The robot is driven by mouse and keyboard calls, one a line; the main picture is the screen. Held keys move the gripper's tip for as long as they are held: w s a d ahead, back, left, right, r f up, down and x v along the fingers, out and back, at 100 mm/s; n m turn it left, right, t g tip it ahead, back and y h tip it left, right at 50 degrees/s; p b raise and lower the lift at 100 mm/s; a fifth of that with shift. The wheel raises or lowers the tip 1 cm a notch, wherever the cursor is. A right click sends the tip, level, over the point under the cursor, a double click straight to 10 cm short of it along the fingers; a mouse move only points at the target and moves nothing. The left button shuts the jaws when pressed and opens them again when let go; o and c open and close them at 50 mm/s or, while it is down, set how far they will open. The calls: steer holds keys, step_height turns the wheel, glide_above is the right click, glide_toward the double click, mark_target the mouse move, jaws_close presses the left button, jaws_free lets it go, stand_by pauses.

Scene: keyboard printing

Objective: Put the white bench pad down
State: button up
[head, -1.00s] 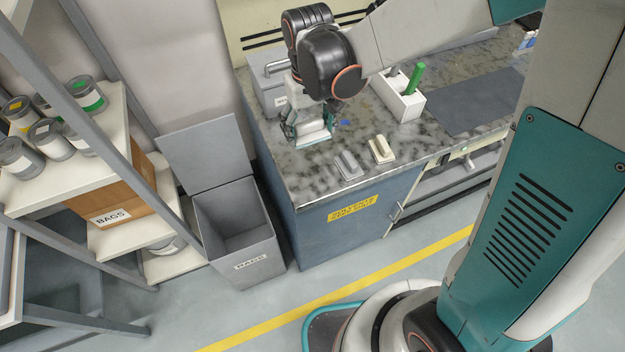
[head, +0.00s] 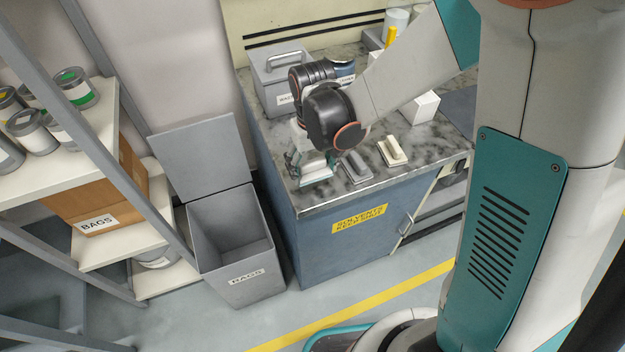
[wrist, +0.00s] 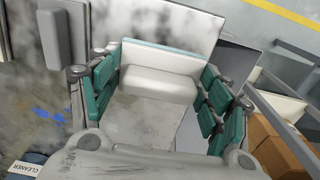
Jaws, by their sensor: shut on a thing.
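My gripper (head: 312,163) is at the front left corner of the stone counter (head: 440,147), left of a grey pad. It is shut on the white bench pad (head: 317,178), which has a pale blue-edged base. In the wrist view the white pad (wrist: 158,83) sits between the green fingers of my gripper (wrist: 160,92). The pad is over the counter or on it; I cannot tell whether its underside touches. My gripper hides part of the pad in the head view.
A grey pad (head: 354,167) and a cream pad (head: 393,152) lie in a row to the right. A grey lidded box (head: 277,82) stands behind, and a white holder (head: 419,106) behind right. An open grey bin (head: 237,272) stands on the floor left of the cabinet.

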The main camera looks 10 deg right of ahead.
mark_target(313, 176)
steer(key=shift+f+b, duration=1.35)
steer(key=shift+f, duration=0.75)
steer(key=shift+f, duration=0.15)
steer(key=o, duration=1)
step_height(313, 176, up, 11)
steer(key=p, duration=0.3)
steer(key=shift+p, duration=0.3)
steer(key=shift+r, duration=0.65)
